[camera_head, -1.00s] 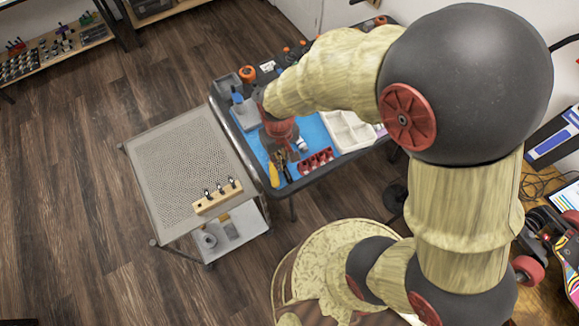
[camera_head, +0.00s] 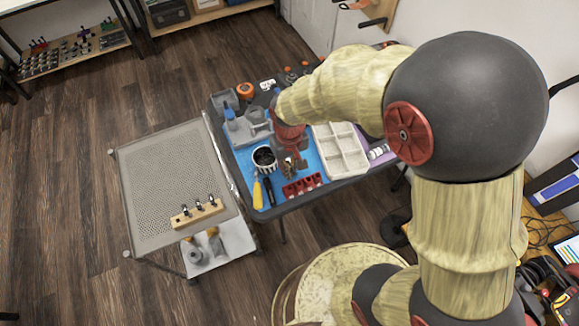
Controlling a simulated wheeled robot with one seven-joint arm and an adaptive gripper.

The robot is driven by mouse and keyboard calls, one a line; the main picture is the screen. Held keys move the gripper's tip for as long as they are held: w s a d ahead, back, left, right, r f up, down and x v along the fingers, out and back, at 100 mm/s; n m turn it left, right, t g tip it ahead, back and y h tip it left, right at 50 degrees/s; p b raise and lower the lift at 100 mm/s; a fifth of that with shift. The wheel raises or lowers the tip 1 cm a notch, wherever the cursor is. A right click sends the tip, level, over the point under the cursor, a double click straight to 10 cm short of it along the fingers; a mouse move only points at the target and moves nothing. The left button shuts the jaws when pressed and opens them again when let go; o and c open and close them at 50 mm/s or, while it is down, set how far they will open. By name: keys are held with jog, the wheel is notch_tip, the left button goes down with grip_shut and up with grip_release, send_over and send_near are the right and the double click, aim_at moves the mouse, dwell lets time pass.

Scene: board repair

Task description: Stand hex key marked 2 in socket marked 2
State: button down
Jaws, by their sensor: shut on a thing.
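My gripper (camera_head: 293,168) points down over the blue mat (camera_head: 246,163) on the dark workbench, just behind the red block. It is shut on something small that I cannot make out. A pale wooden block (camera_head: 206,213) stands near the front edge of the perforated cart top (camera_head: 160,185), left of the gripper and well apart from it. Three small dark keys (camera_head: 199,206) stand upright in the block, and its left end has no key standing in it. The number marks are too small to read.
A round cup (camera_head: 264,158) with dark contents stands left of my gripper, with a yellow-handled tool (camera_head: 257,193) in front. A red slotted block (camera_head: 302,186) lies at the bench front. A white divided tray (camera_head: 341,150) is to the right. Most of the cart top is bare.

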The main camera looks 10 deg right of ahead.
jog(key=shift+f+b, duration=1.9)
jog(key=shift+f, duration=0.75)
jog(key=shift+f+b, duration=0.55)
jog(key=shift+f, duration=1.5)
dwell(0.5)
jog(key=c, duration=1.8)
grip_release()
jog(key=shift+c, duration=0.2)
jog(key=shift+o, duration=0.8)
jog(key=shift+r, duration=0.1)
jog(key=shift+r+p, duration=2.9)
jog(key=shift+r, duration=0.55)
